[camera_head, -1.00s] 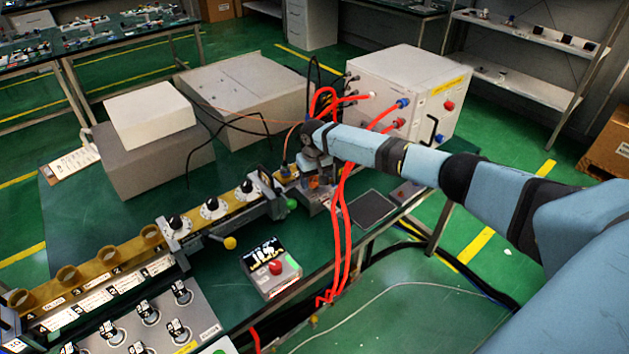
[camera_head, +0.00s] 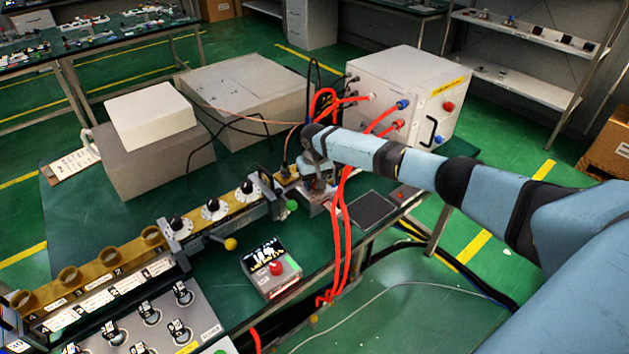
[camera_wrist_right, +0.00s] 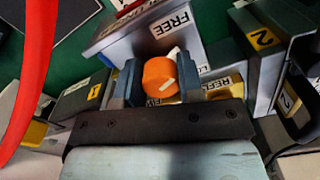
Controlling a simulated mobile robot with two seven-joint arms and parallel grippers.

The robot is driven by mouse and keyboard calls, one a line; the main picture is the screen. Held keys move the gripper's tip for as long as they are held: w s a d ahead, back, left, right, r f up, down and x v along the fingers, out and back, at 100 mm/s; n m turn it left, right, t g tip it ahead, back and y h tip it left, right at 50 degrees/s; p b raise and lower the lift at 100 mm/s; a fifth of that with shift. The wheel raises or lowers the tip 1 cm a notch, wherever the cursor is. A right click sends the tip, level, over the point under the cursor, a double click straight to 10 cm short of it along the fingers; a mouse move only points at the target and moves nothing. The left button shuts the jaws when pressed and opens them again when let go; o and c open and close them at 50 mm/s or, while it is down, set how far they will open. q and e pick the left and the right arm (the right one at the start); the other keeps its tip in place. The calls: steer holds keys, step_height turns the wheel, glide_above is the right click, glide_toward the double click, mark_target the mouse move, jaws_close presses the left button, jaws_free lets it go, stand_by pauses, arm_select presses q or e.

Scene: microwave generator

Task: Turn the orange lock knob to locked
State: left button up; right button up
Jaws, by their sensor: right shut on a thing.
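The orange lock knob (camera_wrist_right: 160,76) shows in the right wrist view, with a pale pointer mark on its face. It sits on a metal block (camera_wrist_right: 150,30) with a "FREE" label above it and a partly covered label below it to the right. My right gripper (camera_wrist_right: 161,82) is shut on the knob, one finger on each side. In the head view my right gripper (camera_head: 316,184) reaches down to the end of the brass waveguide line, and my own wrist hides the knob there. My left gripper is not in view.
Red hoses (camera_head: 341,240) hang just beside my right gripper. A control box with a red button (camera_head: 277,268) stands nearer on the bench. A large white cabinet (camera_head: 410,90) stands behind. Black cables cross the bench.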

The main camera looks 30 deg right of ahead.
steer(key=m+p, duration=0.1)
steer(key=p, duration=0.1)
steer(key=m+p, duration=0.1)
steer(key=m, duration=0.1)
steer(key=m+p, duration=0.1)
steer(key=p, duration=0.1)
steer(key=shift+a+r+m+p, duration=0.15)
steer(key=shift+r+m+p, duration=0.15)
steer(key=shift+m, duration=0.1)
steer(key=shift+m+p, duration=0.75)
steer(key=shift+m, duration=0.15)
steer(key=shift+f+m+p, duration=0.15)
steer(key=shift+m+p, duration=0.45)
steer(key=shift+m, duration=0.2)
steer(key=shift+w+f+m+p, duration=0.1)
steer(key=shift+m+p, duration=0.25)
steer(key=shift+m, duration=1.15)
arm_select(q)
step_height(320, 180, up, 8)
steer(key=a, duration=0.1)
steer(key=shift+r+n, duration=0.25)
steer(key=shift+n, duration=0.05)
arm_select(e)
steer(key=shift+w+m, duration=0.1)
steer(key=shift+m, duration=0.2)
steer(key=o, duration=0.9)
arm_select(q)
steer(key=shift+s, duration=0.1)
